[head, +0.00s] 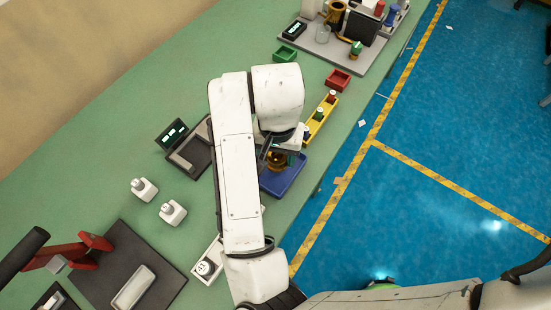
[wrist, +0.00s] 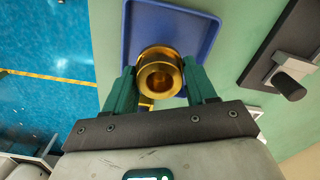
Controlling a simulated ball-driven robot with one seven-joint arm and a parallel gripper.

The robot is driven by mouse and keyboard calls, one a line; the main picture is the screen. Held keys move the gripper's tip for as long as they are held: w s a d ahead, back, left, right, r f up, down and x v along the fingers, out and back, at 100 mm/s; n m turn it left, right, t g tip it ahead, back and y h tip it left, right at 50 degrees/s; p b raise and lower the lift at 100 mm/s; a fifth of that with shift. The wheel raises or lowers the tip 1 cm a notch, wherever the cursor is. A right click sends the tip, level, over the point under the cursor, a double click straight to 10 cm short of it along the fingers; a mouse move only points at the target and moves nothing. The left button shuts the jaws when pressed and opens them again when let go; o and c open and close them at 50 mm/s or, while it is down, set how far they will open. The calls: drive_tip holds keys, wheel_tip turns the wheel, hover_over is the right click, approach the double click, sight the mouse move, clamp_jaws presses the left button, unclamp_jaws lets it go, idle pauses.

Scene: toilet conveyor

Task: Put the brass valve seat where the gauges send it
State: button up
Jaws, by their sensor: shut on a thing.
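The brass valve seat (wrist: 160,72) is a shiny gold ring with a central hole. My gripper (wrist: 160,84) is shut on it, with one green finger on each side. In the head view the brass valve seat (head: 278,160) shows just below my wrist, partly hidden by my arm. The shallow blue tray (wrist: 208,28) lies beneath and behind it in the wrist view. The blue tray (head: 284,183) also shows in the head view. I cannot tell whether the seat touches the tray. A gauge display (head: 172,134) with lit, unreadable digits stands left of my arm.
A green tray (head: 286,54), a red tray (head: 338,79) and a yellow tray (head: 314,129) with several small parts lie up the bench. Two white gauges (head: 172,213) (head: 144,189) and a red-handled press (head: 80,250) are at left. The bench's right edge drops to blue floor.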

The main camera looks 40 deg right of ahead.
sight(276, 156)
drive_tip(key=shift+w+f+b, duration=0.2)
drive_tip(key=shift+f+b, duration=0.1)
drive_tip(key=shift+f, duration=0.7)
drive_tip(key=shift+w+f+b, duration=0.15)
drive_tip(key=shift+f+b, duration=0.15)
drive_tip(key=shift+f, duration=0.65)
drive_tip(key=shift+f, duration=0.15)
drive_tip(key=o, duration=1)
drive_tip(key=shift+c, duration=0.2)
